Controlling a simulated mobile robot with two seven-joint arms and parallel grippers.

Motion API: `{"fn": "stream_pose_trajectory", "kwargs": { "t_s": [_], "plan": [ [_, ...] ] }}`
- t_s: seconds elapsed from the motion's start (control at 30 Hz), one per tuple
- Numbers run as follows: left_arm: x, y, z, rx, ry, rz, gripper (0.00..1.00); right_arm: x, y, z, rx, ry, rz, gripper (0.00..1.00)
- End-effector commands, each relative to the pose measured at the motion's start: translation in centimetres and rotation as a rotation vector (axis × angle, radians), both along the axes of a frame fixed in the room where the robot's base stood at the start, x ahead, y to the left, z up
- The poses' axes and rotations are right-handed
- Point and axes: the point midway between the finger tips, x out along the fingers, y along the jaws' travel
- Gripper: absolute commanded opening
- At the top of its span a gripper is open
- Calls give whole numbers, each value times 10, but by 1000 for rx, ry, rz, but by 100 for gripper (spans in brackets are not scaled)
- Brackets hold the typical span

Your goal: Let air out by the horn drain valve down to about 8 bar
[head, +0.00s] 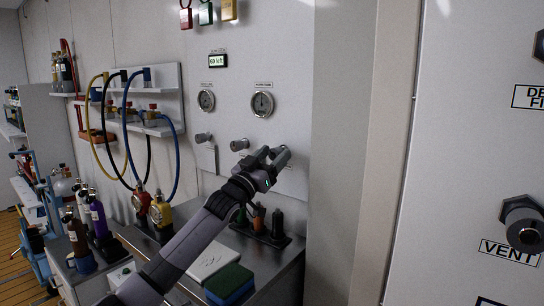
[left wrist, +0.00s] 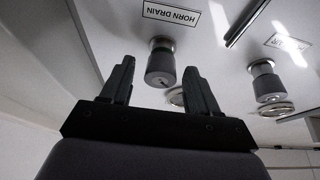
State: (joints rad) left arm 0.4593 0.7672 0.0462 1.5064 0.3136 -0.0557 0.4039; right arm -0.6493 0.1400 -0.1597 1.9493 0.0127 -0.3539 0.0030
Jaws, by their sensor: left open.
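The horn drain valve (left wrist: 160,68) is a grey round knob beside an upside-down HORN DRAIN label (left wrist: 172,17) in the left wrist view. My left gripper (left wrist: 159,66) is open, its dark fingers on either side of the knob's outline. I cannot tell whether they touch it. In the head view my left gripper (head: 270,158) is at the panel, low and right of a grey knob (head: 239,145), and covers part of the panel. A round gauge (head: 262,104) is above it; its reading is too small to make out. My right gripper is not in view.
Another knob (left wrist: 268,85) stands to the right in the left wrist view. A second gauge (head: 206,100) and a small display (head: 218,61) are on the panel. Coloured hoses (head: 127,130) hang at left.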

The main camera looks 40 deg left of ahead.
Motion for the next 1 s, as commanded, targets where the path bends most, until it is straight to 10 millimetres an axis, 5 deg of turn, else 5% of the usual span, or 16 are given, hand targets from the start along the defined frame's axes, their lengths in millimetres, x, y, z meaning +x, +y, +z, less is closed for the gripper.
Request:
{"fn": "stream_pose_trajectory", "kwargs": {
  "t_s": [0.17, 0.33, 0.67, 1.0],
  "plan": [
    [0, 0, 0, 0, 0, 0, 60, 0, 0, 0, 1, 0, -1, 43],
    [0, 0, 0, 0, 0, 0, 5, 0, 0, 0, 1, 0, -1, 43],
    [0, 1, 1, 33, 4, 1, 4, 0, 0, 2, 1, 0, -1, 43],
    [0, 2, 3, 244, 29, 2, 4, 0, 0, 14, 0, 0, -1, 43]
  ]
}}
